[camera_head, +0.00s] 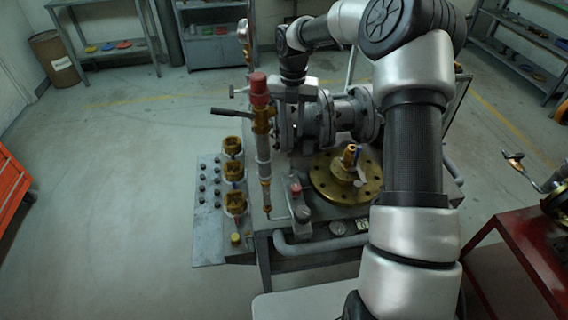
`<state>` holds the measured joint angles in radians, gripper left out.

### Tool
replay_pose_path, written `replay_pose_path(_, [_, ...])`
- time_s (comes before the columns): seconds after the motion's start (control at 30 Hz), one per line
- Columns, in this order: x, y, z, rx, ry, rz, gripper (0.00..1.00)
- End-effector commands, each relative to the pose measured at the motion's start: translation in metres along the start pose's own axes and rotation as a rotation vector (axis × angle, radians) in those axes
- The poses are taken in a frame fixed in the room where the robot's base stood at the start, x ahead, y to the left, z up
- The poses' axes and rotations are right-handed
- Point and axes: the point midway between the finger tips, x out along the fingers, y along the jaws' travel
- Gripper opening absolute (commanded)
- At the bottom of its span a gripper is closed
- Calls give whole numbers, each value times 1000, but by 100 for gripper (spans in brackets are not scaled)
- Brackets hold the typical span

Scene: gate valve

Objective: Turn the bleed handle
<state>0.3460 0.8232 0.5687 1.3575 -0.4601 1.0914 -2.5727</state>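A lever with a dark grip (230,112) sticks out to the left from a brass fitting on an upright pipe. It looks like the bleed handle, but I cannot be sure. A red cap (259,90) tops this fitting. My arm reaches up from the lower right and bends over to the left. My gripper (286,90) hangs from the wrist just behind and right of the red cap, close to the fitting. Its fingers are small and partly hidden, so I cannot tell whether they are open or touch anything.
The grey bench carries a flanged grey valve (318,122), a round brass flange (330,180) and several brass valves on the left (233,172). A red table (520,255) stands at right. Shelves (205,38) line the back. The floor at left is clear.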

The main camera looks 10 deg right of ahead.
Motion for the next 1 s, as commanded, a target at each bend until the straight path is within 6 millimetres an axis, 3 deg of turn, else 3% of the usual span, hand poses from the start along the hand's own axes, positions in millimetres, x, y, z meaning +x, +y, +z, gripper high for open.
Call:
replay_pose_path(0.6, [126,0,-2,1,4,-2,26])
replay_pose_path(0.8, [154,0,-2,3,3,-1,26])
replay_pose_path(1.0, [165,0,-1,2,0,-2,26])
